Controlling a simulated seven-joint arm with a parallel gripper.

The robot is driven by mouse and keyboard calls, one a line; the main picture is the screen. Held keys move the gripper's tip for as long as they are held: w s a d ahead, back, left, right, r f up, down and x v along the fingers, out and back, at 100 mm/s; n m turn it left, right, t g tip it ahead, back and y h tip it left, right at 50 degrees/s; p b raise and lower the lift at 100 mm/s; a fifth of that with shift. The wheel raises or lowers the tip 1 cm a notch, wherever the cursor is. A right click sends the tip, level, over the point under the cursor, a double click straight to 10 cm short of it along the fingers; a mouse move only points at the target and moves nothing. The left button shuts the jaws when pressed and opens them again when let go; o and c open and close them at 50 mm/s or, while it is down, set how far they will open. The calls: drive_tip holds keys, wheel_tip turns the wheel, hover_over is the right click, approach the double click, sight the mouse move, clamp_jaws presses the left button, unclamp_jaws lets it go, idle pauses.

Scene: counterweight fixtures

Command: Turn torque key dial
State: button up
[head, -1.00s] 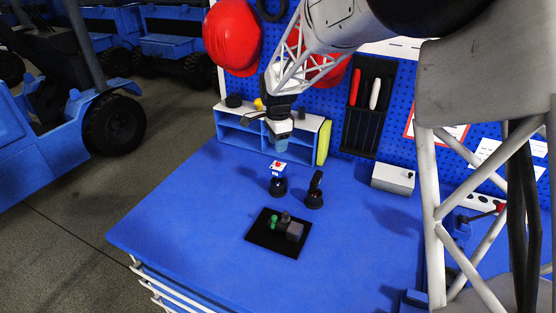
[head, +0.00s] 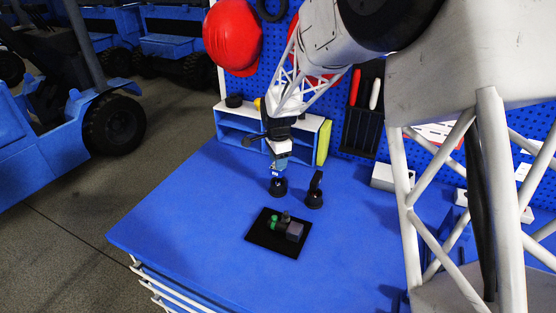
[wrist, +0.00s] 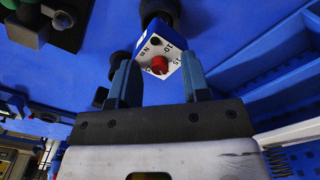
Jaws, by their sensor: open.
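The torque key dial is a red knob (wrist: 159,64) on a white face marked with numbers and "Nm", in the wrist view. Its blue body stands on a round black base (head: 278,188) on the bench. My gripper (head: 280,163) is above the fixture in the head view and hides most of the dial there. In the wrist view my gripper (wrist: 157,72) is open, with one blue finger on each side of the knob's line. The knob shows between and slightly beyond the fingertips; I cannot tell whether either finger touches it.
A second black fixture (head: 315,192) stands just right of the dial. A black pad (head: 258,238) with green and grey parts lies nearer the front. A blue shelf unit (head: 234,123) stands behind. The left of the blue bench (head: 180,222) is clear.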

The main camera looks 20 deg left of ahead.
drive_tip(key=shift+c, duration=0.3)
clamp_jaws()
